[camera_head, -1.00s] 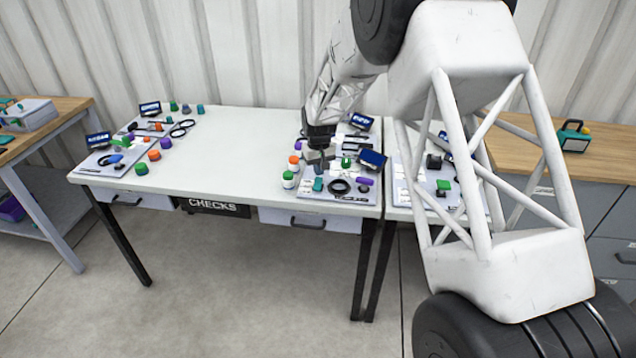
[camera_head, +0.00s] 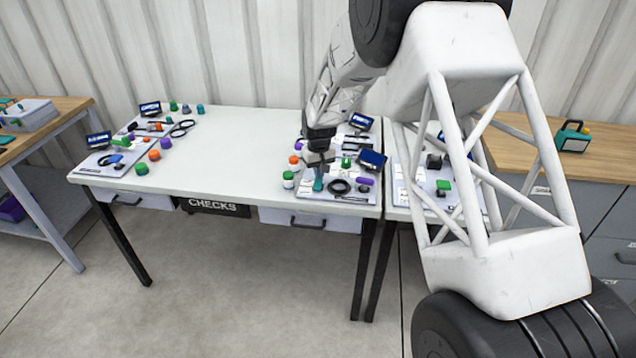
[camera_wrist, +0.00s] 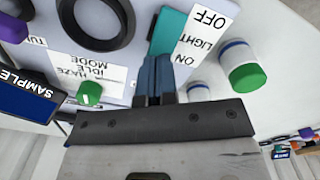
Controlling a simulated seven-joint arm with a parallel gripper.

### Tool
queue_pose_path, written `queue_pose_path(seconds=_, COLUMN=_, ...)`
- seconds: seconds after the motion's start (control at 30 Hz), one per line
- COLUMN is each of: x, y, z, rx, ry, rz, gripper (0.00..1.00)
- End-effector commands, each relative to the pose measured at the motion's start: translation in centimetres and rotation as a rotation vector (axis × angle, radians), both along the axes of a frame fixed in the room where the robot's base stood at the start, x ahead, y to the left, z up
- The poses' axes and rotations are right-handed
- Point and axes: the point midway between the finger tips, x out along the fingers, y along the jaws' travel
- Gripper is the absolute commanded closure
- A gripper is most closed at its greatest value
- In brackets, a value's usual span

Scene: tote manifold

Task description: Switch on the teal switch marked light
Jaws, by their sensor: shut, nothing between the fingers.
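The teal switch (camera_wrist: 168,32) is in the wrist view, beside a white label (camera_wrist: 203,30) that reads OFF, LIGHT and ON, upside down here. My gripper (camera_wrist: 155,62) is shut and empty, its fingertips at the ON-side end of the switch, overlapping it in this view. I cannot tell whether they touch it. In the head view the teal switch (camera_head: 318,185) shows at the front left of the panel, just below my gripper (camera_head: 319,170). Which way the switch is set is not clear.
A black ring (camera_wrist: 97,20), a green knob (camera_wrist: 89,92), a purple knob (camera_wrist: 12,28) and a SAMPLE display (camera_wrist: 30,100) share the panel. The table's left middle (camera_head: 225,160) is clear.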

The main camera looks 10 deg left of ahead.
Motion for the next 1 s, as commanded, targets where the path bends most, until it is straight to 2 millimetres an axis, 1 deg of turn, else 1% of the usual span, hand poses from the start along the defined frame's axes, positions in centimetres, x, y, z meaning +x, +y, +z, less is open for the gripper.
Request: queue_pose_path(seconds=1.0, x=0.0, y=0.0, z=-1.1, rx=0.000, ry=-0.001, rz=0.000, gripper=1.00)
